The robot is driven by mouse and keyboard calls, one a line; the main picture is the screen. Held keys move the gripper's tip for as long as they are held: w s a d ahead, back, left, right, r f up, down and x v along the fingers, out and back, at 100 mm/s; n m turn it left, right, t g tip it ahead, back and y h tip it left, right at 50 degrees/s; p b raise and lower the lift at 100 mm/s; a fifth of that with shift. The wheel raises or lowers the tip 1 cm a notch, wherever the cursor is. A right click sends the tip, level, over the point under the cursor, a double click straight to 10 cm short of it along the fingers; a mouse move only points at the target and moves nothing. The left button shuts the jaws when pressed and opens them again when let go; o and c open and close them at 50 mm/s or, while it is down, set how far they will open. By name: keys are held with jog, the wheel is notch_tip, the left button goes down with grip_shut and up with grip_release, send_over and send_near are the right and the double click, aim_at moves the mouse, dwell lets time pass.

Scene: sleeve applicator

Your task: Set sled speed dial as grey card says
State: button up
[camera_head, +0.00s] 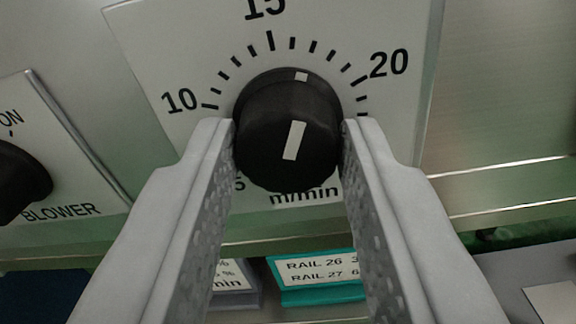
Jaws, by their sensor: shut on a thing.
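The sled speed dial is a black round knob (270,150) with a white pointer line, on a white scale plate (160,60) marked 10, 15, 20 and m/min. The pointer leans slightly right of straight up. Its white rim mark stands between 15 and 20, nearer 15; the exact tick is hard to read. My gripper (289,135) is shut on the knob, one finger on each side. A grey card holder (242,299) shows low behind the left finger. Only "%" and "min" on its card are readable; the finger hides the rest.
A teal-framed card (318,296) reading RAIL 26 and RAIL 27 stands below the dial, partly behind the right finger. A black BLOWER knob (18,180) with an ON mark is at the left. Bare metal panel (505,90) lies to the right.

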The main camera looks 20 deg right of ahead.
jog(key=m, duration=0.4)
jog(key=shift+m, duration=2.2)
jog(key=o, duration=1)
jog(key=v, duration=1.7)
jog(key=shift+s+a+f, duration=0.1)
jog(key=shift+s, duration=0.1)
